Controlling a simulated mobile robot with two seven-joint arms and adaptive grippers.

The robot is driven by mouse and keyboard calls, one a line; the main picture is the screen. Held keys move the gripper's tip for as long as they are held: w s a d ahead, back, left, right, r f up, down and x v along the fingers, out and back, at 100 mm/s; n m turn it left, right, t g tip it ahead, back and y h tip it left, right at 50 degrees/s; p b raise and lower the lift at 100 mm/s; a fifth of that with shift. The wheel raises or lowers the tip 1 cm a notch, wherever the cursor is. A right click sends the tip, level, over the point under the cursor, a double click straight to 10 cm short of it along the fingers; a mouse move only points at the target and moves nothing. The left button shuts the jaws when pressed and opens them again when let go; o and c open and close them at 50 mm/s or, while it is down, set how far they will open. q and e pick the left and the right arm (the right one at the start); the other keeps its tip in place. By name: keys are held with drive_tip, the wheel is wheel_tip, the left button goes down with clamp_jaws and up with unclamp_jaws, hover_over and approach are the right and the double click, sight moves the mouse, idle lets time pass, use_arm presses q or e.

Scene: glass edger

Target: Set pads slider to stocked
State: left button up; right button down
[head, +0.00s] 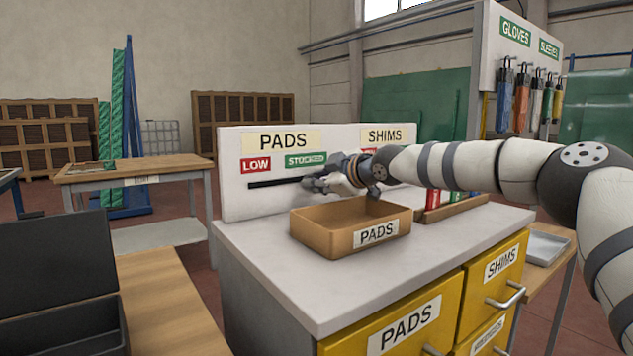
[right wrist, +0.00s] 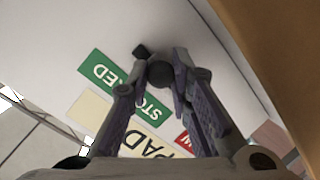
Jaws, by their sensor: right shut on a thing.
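The pads slider is a dark slot (head: 275,183) in the white panel under the PADS sign (head: 283,141), with a red LOW label (head: 255,165) at left and a green STOCKED label (head: 305,160) at right. My right gripper (head: 312,185) is at the slot's right part, below STOCKED, and covers the knob in the head view. In the right wrist view it is shut on the round dark knob (right wrist: 160,74). A short dark piece (right wrist: 141,51) shows just past the knob, beside the STOCKED label (right wrist: 108,77). My left gripper is not in view.
An open brown PADS bin (head: 330,239) stands on the grey counter (head: 265,262) just below my right gripper. A SHIMS sign (head: 387,135) is on the panel to the right, partly near my arm. Yellow drawers (head: 405,325) are below the counter.

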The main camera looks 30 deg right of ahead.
drive_tip(key=c, duration=1.4)
unclamp_jaws()
drive_tip(key=shift+d+f, duration=0.15)
drive_tip(key=shift+d, duration=0.15)
drive_tip(key=shift+a, duration=0.1)
approach(309, 139)
drive_tip(key=x, duration=0.4)
drive_tip(key=shift+w+a, duration=0.1)
drive_tip(key=shift+w, duration=0.25)
drive_tip(key=shift+s, duration=0.1)
drive_tip(key=shift+w+f, duration=0.15)
drive_tip(key=shift+w, duration=0.15)
drive_tip(key=shift+s, duration=0.1)
